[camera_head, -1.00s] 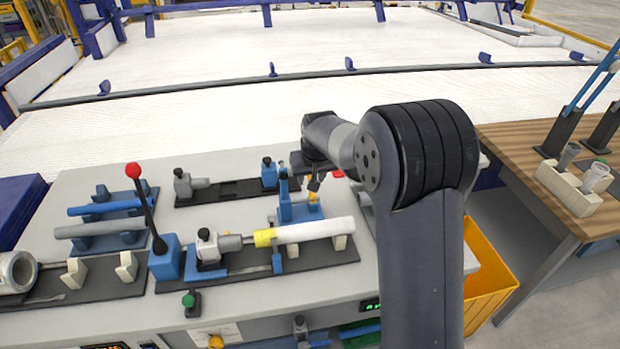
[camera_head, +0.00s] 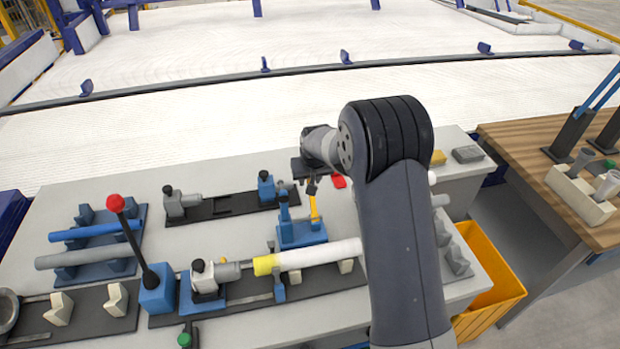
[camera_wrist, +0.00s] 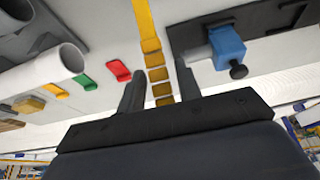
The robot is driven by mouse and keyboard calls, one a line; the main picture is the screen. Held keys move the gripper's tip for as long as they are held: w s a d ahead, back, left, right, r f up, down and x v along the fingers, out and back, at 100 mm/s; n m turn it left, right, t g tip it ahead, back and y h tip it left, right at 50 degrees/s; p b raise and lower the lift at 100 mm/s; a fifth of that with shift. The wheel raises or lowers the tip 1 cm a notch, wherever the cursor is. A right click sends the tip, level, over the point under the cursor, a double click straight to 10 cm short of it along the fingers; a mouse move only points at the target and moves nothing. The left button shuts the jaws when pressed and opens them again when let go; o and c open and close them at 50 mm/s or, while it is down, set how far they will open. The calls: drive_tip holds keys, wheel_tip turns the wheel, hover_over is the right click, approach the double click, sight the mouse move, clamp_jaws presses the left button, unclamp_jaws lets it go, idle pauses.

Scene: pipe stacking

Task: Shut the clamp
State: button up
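The clamp (camera_head: 301,235) is a blue block with a blue post, standing on the bench behind a white pipe (camera_head: 325,252) with a yellow end. Its yellow lever (camera_head: 314,208) stands up from the block. My gripper (camera_head: 312,186) is at the lever's upper end in the head view. In the wrist view my gripper (camera_wrist: 160,85) is open, with one dark finger on each side of the yellow lever (camera_wrist: 146,25). Gaps show between the lever and both fingers. The exact depth between fingertips and lever is hard to tell.
A dark rail (camera_head: 225,205) with a grey and a blue fixture lies behind the clamp. A red-knobbed lever (camera_head: 116,203) rises at left. A red piece (camera_head: 338,181) lies right of my gripper. A yellow bin (camera_head: 490,285) and wooden table (camera_head: 545,145) stand at right.

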clamp_jaws()
